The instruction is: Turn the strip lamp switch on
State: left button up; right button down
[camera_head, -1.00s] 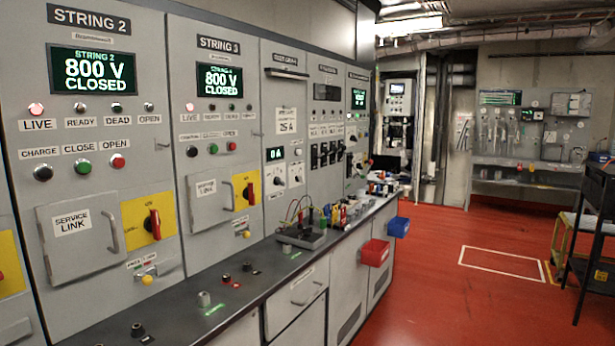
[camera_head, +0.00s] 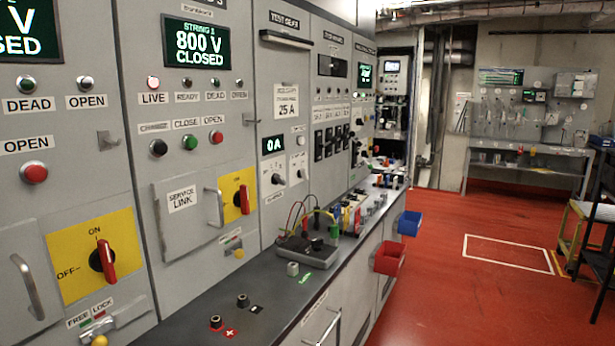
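A row of grey cabinets runs along the left. A dark horizontal bar (camera_head: 287,39) sits high on the middle cabinet; it may be the strip lamp, and it looks unlit. Below it are a "25 A" label (camera_head: 286,101), a green "0 A" display (camera_head: 273,145) and small knobs (camera_head: 277,179). The cabinet beyond has several black switches (camera_head: 331,143) with labels too small to read. I cannot tell which control is the lamp switch. Neither of my grippers shows.
A dark counter (camera_head: 262,290) juts out below the cabinets, holding a grey box with leads (camera_head: 305,250). Red (camera_head: 389,259) and blue (camera_head: 410,223) bins hang on its front. A dark-framed stand (camera_head: 598,262) is at the right edge. The red floor (camera_head: 470,310) between is clear.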

aim_at(302, 173)
jog(key=i+l+z, duration=0.1)
jog(key=i+l, duration=0.3)
jog(key=l, duration=0.2)
jog(key=i+l, duration=0.4)
jog(key=l, duration=0.15)
jog(key=i+l+z, duration=0.15)
jog(key=i+l, duration=0.25)
jog(key=l, duration=0.15)
